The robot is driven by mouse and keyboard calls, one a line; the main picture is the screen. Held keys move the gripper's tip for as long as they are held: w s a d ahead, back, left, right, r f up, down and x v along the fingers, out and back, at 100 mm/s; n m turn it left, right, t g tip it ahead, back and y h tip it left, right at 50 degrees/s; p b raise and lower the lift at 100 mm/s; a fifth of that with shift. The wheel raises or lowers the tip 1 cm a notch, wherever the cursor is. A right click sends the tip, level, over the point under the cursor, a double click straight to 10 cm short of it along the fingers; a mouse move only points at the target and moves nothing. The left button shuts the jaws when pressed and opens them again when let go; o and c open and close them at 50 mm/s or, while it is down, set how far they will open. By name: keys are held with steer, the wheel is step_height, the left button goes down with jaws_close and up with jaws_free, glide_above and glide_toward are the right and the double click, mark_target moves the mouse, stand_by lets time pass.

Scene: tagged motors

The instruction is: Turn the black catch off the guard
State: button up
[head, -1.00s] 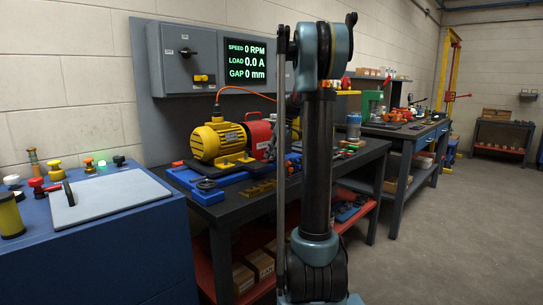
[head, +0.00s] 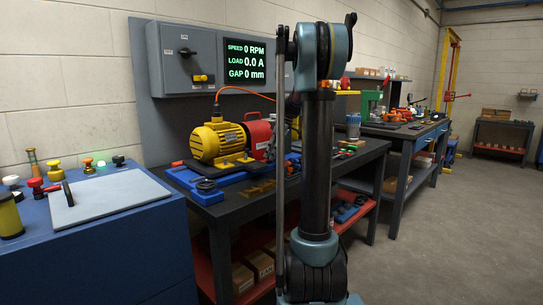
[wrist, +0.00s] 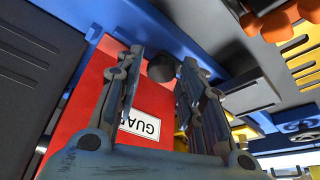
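The red guard (wrist: 85,88), with a white label (wrist: 141,124) starting "GUA", fills the middle of the wrist view. It also shows in the head view (head: 258,137) beside the yellow motor (head: 217,142). The black catch (wrist: 160,68) is a dark round knob at the guard's edge, close to a blue bar. My gripper (wrist: 163,62) is open, with its two fingers spread on either side of the catch as seen from the wrist. I cannot tell whether either finger touches it. In the head view my arm hides the gripper and the catch.
The motor stands on a blue base (head: 221,183) on the dark bench (head: 262,207). An orange cable rises behind it. A grey box with a display (head: 248,63) hangs on the wall. Orange knobs (wrist: 278,22) and a yellow slotted part (wrist: 300,50) lie right of my fingers.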

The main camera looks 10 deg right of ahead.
steer(key=v, duration=1.1)
steer(key=shift+r, duration=0.25)
steer(key=shift+d, duration=0.15)
steer(key=s+a+f+m+h, duration=0.1)
steer(key=s+a+f+m, duration=0.15)
steer(key=s+f, duration=0.6)
steer(key=s+a+f+m+h, duration=0.1)
steer(key=s+f+m, duration=0.25)
steer(key=s, duration=1.05)
steer(key=s+a+f+m+h, duration=0.1)
steer(key=s+a+f+m, duration=0.15)
steer(key=s+f, duration=0.6)
steer(key=s+d+f+m+h, duration=0.1)
steer(key=s+f+m, duration=0.3)
steer(key=s+f, duration=0.4)
steer(key=s, duration=0.3)
steer(key=shift+s+d+f, duration=0.25)
steer(key=shift+s+d, duration=0.05)
